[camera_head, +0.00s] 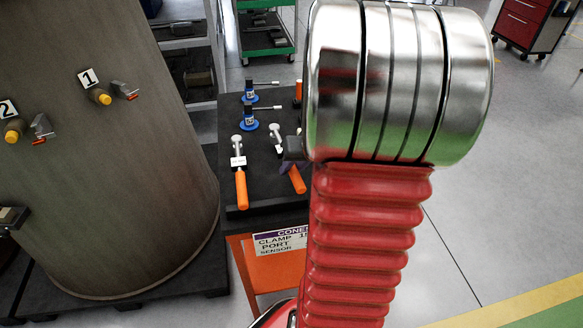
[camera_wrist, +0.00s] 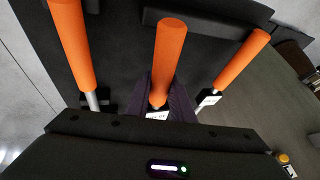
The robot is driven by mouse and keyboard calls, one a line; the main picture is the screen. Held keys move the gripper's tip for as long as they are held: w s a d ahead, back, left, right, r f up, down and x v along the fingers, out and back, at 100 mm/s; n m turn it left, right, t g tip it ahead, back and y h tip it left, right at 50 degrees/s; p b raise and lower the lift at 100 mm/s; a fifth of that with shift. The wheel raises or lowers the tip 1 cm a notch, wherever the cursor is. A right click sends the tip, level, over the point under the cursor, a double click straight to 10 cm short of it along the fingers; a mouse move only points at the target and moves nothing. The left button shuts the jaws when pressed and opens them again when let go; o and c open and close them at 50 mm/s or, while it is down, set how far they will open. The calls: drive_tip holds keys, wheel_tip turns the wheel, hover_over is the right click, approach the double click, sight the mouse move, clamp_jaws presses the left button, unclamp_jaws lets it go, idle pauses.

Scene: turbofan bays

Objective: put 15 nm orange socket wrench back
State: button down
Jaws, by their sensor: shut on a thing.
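In the wrist view, my gripper (camera_wrist: 160,98) is shut on the middle orange-handled socket wrench (camera_wrist: 169,50). Its two dark fingers stand on either side of the handle's lower end, above a white label too small to read. In the head view, this wrench (camera_head: 297,180) lies along the right side of the black cart top, partly hidden by my arm. Whether it rests on the surface or hovers just above is unclear. A second orange-handled wrench (camera_head: 241,188) lies to its left, also in the wrist view (camera_wrist: 240,62). A third orange handle (camera_wrist: 73,45) shows at the left.
The black-topped cart (camera_head: 225,130) also carries blue-based tools (camera_head: 250,118) behind the wrenches. A large grey cylinder (camera_head: 120,190) with numbered fittings stands close on the left. A green shelf (camera_head: 266,30) is behind.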

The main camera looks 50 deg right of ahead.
drive_tip(key=shift+f, duration=1.35)
idle(1.8)
drive_tip(key=c, duration=1.5)
unclamp_jaws()
drive_tip(key=shift+o, duration=0.2)
drive_tip(key=v, duration=1.3)
drive_tip(key=shift+s+r, duration=0.2)
drive_tip(key=shift+r, duration=0.05)
